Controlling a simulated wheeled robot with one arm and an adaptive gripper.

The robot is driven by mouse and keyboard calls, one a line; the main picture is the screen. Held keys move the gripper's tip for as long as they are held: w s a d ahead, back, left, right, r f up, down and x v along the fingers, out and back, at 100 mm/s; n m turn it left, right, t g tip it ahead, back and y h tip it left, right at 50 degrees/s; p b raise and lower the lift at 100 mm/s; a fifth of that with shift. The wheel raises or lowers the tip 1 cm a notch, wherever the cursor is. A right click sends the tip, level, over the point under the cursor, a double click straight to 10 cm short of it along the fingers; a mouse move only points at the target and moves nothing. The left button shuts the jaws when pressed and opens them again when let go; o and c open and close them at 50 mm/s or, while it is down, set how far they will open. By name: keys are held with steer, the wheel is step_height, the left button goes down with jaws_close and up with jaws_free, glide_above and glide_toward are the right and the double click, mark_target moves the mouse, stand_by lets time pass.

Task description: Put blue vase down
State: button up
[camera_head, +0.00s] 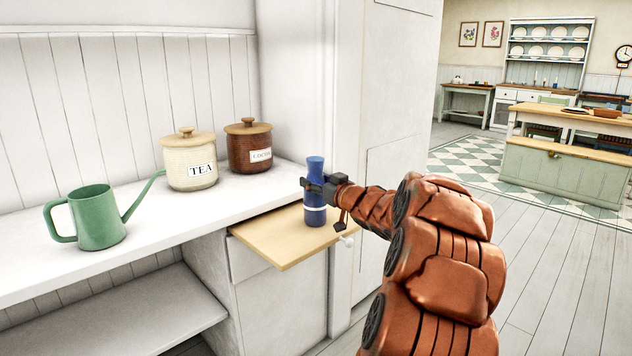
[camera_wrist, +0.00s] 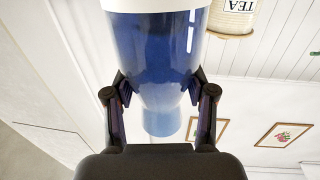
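The blue vase (camera_head: 315,166) stands upright in the head view, with a pale band near its base. My gripper (camera_head: 318,187) is shut around its upper-middle part from the right. The vase's lower end shows against the pale wooden pull-out board (camera_head: 272,247); I cannot tell whether its base touches the board. In the wrist view, which is upside down, the blue vase (camera_wrist: 155,50) fills the space between the two fingers of my gripper (camera_wrist: 158,85), one on each side. The vase's far side is hidden.
On the white counter (camera_head: 150,215) behind and left stand a green watering can (camera_head: 98,220), a cream TEA jar (camera_head: 190,165) and a brown jar (camera_head: 248,150). A white cabinet wall (camera_head: 385,130) rises right of the board. The board's left part is clear.

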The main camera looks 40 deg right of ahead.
steer(key=o, duration=0.4)
steer(key=shift+r, duration=0.15)
steer(key=s, duration=0.4)
steer(key=s+a+p, duration=0.1)
steer(key=s, duration=0.3)
steer(key=s+p, duration=0.1)
steer(key=s, duration=0.3)
steer(key=shift+a, duration=0.4)
